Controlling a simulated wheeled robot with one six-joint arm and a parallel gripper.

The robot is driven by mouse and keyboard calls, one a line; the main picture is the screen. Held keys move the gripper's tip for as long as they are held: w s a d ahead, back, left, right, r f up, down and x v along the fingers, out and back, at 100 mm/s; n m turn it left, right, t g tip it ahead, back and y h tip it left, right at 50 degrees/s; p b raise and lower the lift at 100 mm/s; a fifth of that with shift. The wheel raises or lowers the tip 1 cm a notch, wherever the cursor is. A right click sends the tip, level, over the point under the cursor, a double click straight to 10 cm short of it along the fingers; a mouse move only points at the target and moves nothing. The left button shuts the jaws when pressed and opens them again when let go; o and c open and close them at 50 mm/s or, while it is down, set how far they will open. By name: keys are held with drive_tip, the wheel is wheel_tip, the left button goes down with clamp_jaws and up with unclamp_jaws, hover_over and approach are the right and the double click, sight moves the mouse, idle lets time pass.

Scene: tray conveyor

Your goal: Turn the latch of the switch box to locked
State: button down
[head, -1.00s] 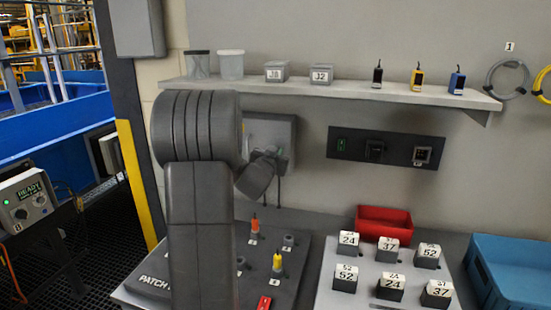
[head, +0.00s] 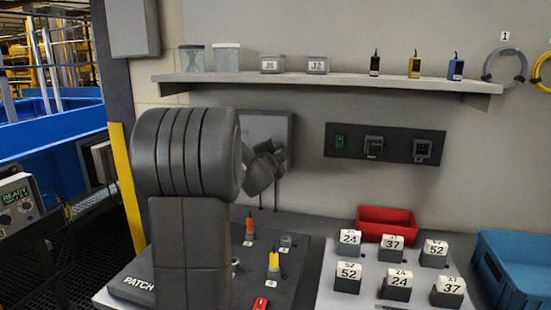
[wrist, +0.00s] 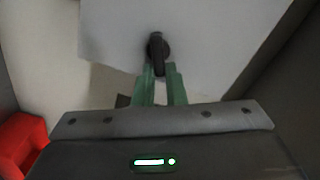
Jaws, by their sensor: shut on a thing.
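The switch box (head: 265,126) is a grey box on the wall, left of the middle in the head view and partly hidden behind my arm. Its pale face (wrist: 105,32) fills the upper part of the wrist view. The latch (wrist: 157,46) is a dark knob with a short handle on that face, and the handle points down towards my fingers. My gripper (wrist: 160,72) has green fingers, shut on the latch handle. In the head view my arm hides the gripper and the latch.
A shelf (head: 345,80) with small items runs above the box. A dark socket panel (head: 390,155) is to its right. Below are a patch board (head: 290,262), a red bin (head: 388,222), several numbered blocks and a blue bin (head: 510,290). Wall around the box is clear.

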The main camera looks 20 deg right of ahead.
drive_tip(key=m+b, duration=0.1)
drive_tip(key=m, duration=0.1)
drive_tip(key=f+m+b, duration=0.1)
drive_tip(key=m, duration=0.1)
drive_tip(key=shift+d+m, duration=0.1)
drive_tip(key=shift+m, duration=0.3)
drive_tip(key=shift+b, duration=0.3)
drive_tip(key=c, duration=1.5)
unclamp_jaws()
drive_tip(key=shift+s, duration=0.1)
drive_tip(key=b+v, duration=0.1)
drive_tip(key=v, duration=1.2)
drive_tip(key=shift+s+a, duration=0.3)
